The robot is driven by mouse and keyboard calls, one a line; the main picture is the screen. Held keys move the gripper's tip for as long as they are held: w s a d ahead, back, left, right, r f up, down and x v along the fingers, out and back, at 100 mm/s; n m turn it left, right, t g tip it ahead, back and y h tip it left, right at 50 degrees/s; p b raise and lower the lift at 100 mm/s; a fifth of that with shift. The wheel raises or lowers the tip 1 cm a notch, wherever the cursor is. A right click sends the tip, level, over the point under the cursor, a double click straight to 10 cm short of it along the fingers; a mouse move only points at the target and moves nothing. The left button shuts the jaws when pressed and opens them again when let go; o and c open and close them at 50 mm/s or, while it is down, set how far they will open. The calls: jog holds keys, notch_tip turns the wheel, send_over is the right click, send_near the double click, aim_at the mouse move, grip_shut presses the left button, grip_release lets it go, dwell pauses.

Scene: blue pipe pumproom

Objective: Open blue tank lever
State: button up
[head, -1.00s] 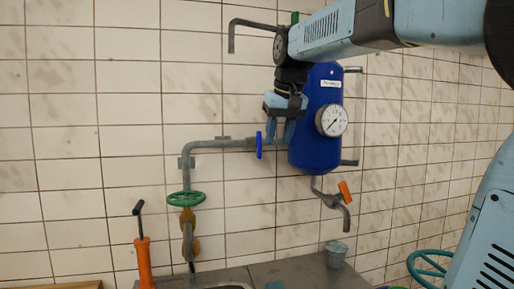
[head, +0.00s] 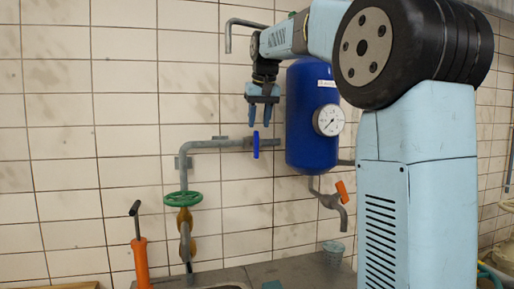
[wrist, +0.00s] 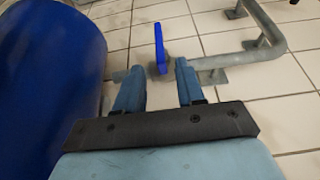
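The blue tank (head: 308,125) hangs on the tiled wall, with a round gauge on its front. The blue lever (head: 256,145) stands upright, crosswise to the grey pipe left of the tank. My gripper (head: 260,119) points down just above the lever, left of the tank. In the wrist view my gripper (wrist: 158,88) is open, with nothing between its two fingers. There the blue lever (wrist: 159,45) shows beyond the fingertips, roughly in line with the gap. The tank (wrist: 50,80) is close at the left of that view.
The grey pipe (head: 205,146) bends down to a green valve wheel (head: 183,198). An orange-handled tap (head: 341,190) is below the tank, above a small bucket (head: 333,250). An orange pump-like thing (head: 141,262) stands lower left. The wall left of the pipe is clear.

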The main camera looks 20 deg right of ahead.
aim_at(256, 146)
jog(key=x, duration=1)
jog(key=shift+r, duration=0.1)
grip_shut()
jog(key=shift+d, duration=0.1)
